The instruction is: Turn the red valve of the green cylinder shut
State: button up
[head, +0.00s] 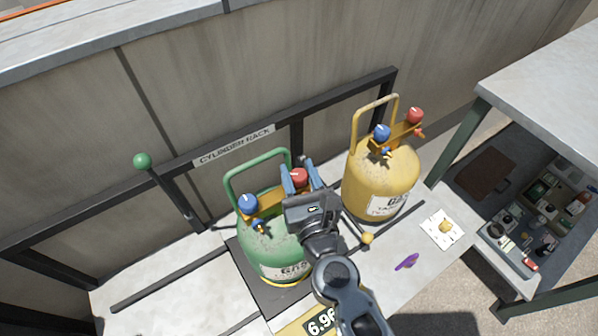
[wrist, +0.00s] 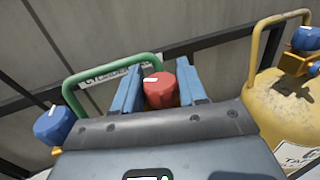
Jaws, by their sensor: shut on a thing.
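The green cylinder (head: 268,250) stands on a dark scale platform, with a green carrying handle, a blue valve (head: 248,203) on the left and a red valve (head: 299,176) on the right. My gripper (head: 297,178) is at the red valve, its blue fingers on either side of the knob. In the wrist view the red knob (wrist: 159,89) with a white mark sits between the two fingers, which are shut on it. The green cylinder's blue valve (wrist: 53,125) shows at the left there. My gripper and arm hide part of the cylinder's right side.
A yellow cylinder (head: 381,178) with its own blue and red valves stands close on the right. A black rack rail (head: 345,107) runs behind. A green-knobbed lever (head: 142,160) is at left. A purple item (head: 406,262) and paper (head: 443,229) lie on the bench.

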jog(key=m+h, duration=0.3)
jog(key=h, duration=0.1)
jog(key=shift+t+h+b, duration=0.3)
jog(key=shift+t+h, duration=0.1)
jog(key=shift+m+h+b, duration=0.5)
jog(key=shift+m+h, duration=0.6)
jog(key=shift+h, duration=0.8)
jog(key=o, duration=1)
jog(key=shift+c, duration=0.2)
jog(key=shift+s+a+b, duration=0.25)
jog(key=shift+s, duration=1)
jog(key=shift+s+a+b, duration=0.2)
jog(key=shift+s+b, duration=0.1)
jog(key=shift+s, duration=1)
jog(key=shift+s+a+b, duration=0.25)
jog(key=shift+s, duration=1)
